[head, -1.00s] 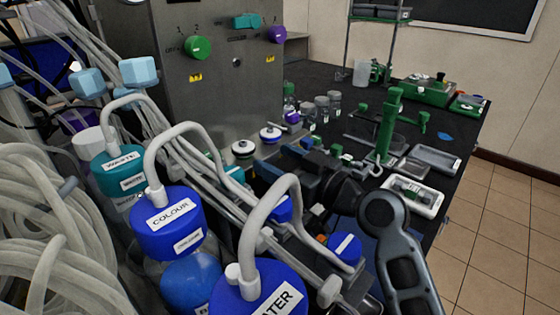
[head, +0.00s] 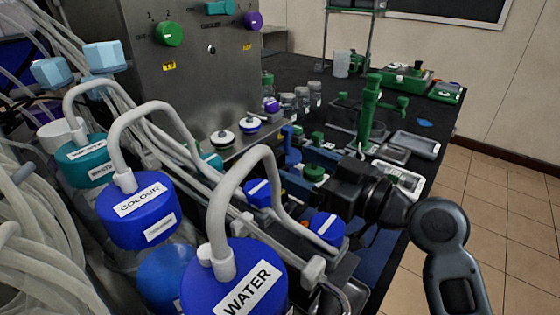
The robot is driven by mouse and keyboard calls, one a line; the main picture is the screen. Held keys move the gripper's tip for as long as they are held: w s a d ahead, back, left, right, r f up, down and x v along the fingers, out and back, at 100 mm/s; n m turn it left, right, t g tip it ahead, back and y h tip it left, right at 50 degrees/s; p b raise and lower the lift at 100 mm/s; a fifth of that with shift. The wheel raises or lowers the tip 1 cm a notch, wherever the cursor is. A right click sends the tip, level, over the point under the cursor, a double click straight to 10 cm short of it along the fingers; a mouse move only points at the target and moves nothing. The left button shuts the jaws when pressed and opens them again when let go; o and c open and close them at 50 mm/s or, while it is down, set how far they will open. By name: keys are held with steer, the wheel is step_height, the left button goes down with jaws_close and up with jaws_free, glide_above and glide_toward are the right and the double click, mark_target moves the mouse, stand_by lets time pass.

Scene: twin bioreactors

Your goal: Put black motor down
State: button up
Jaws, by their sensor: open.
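My gripper (head: 306,168) is over the bench, right of centre in the head view, at the end of my arm coming in from the lower right. Its jaws are open, with blue parts around a green round piece (head: 314,173); I cannot tell whether it touches that piece. I cannot pick out the black motor for certain; pipes and my gripper's dark body hide part of the bench.
Bottles with blue caps marked WATER (head: 235,285) and COLOUR (head: 137,213) and bent grey pipes crowd the front left. A steel control panel (head: 200,85) stands behind. A green stand (head: 369,112), trays (head: 414,143) and jars occupy the bench to the right. Tiled floor (head: 500,190) lies clear beyond its edge.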

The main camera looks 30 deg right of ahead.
steer(key=shift+v, duration=1.2)
steer(key=shift+d, duration=0.1)
stand_by(1.0)
